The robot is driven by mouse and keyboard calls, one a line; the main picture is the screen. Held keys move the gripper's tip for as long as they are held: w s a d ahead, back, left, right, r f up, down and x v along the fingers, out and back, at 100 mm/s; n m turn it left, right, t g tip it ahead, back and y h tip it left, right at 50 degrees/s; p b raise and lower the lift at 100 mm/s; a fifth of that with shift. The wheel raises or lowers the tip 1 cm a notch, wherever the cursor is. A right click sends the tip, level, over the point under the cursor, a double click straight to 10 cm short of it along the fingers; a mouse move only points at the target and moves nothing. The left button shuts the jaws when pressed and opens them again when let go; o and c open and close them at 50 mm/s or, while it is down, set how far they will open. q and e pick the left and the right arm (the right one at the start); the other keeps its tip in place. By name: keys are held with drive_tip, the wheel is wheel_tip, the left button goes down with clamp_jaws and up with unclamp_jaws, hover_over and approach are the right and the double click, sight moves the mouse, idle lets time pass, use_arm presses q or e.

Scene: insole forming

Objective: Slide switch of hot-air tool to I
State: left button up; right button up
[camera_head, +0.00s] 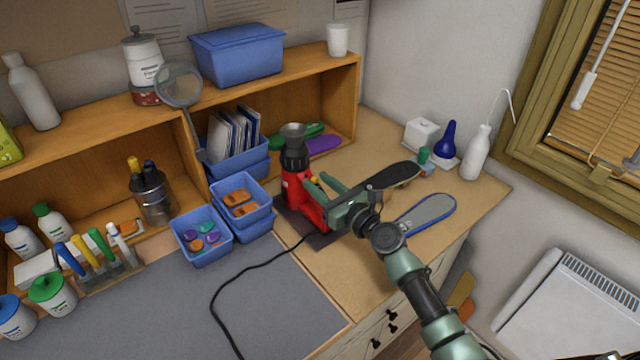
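The red hot-air tool (299,190) stands upright on a dark base plate (295,228), its dark nozzle (293,135) pointing up. Its cord runs down across the grey mat. My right gripper (326,198), green and dark, comes in from the lower right, with its tips close against the right side of the tool's red body. Its fingers overlap the tool, so I cannot tell if they touch it or how far apart they are. A small yellow spot shows near the fingertips. The switch and its position cannot be made out. My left gripper is not in view.
A dark insole (402,172) and a grey insole with a blue edge (427,214) are by my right gripper. Blue bins (203,240) with small parts stand left of the tool. Bottles (476,155) are at the back right. The grey mat (265,300) is mostly clear.

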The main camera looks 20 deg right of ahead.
clamp_jaws()
